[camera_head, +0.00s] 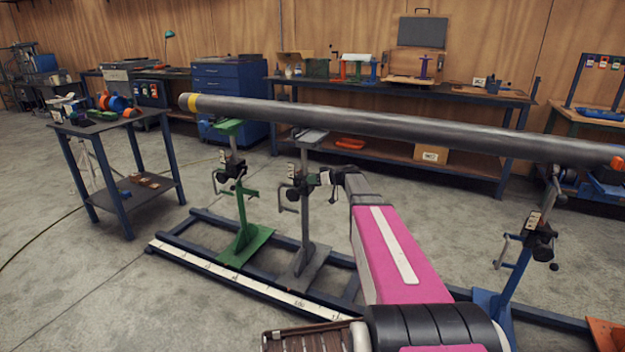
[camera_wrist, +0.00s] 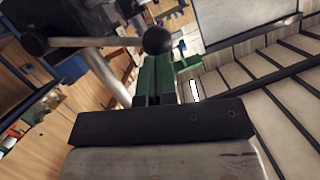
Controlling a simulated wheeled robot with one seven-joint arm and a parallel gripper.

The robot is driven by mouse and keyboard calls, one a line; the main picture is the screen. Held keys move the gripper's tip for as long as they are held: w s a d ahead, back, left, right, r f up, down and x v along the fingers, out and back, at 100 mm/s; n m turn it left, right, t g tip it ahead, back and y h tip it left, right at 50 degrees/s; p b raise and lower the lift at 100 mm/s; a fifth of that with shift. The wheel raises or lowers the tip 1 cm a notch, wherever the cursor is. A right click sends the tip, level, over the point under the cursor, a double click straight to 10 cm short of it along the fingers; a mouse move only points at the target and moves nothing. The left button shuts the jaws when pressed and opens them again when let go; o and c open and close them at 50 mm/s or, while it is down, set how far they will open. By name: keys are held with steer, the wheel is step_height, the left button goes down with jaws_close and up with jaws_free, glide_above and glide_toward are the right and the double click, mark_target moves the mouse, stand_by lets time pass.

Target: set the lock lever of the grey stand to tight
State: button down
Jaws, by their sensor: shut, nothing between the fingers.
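The grey stand (camera_head: 303,225) stands upright on the floor rail, between the green stand and my arm, in the head view. Its black clamp (camera_head: 299,186) sits partway up the column. My gripper (camera_head: 330,178) is just right of this clamp, shut and empty; its fingertips are small and hard to make out. In the wrist view a dark gripper part (camera_wrist: 160,123) crosses the lower middle. Beyond it a pale rod (camera_wrist: 90,42) ends in a black ball knob (camera_wrist: 157,40), seemingly the lock lever. I cannot tell whether gripper and knob touch, or the lever's setting.
A long grey pipe (camera_head: 400,124) lies across the stands above my gripper. The green stand (camera_head: 241,210) is close on the left, the blue stand (camera_head: 512,265) on the right. A small table (camera_head: 115,130) stands at left. The floor at front left is mostly clear.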

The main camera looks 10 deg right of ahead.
steer(key=shift+s+a+f+n+t, duration=0.2)
steer(key=shift+s+f+n, duration=0.15)
steer(key=shift+f, duration=0.15)
steer(key=shift+s+a+f+n+t, duration=0.15)
steer(key=shift+s+f+n+t, duration=0.15)
steer(key=shift+f, duration=0.2)
step_height(320, 180, down, 11)
steer(key=n+t+h, duration=0.1)
steer(key=n, duration=0.3)
steer(key=shift+a, duration=0.15)
steer(key=shift+f, duration=0.1)
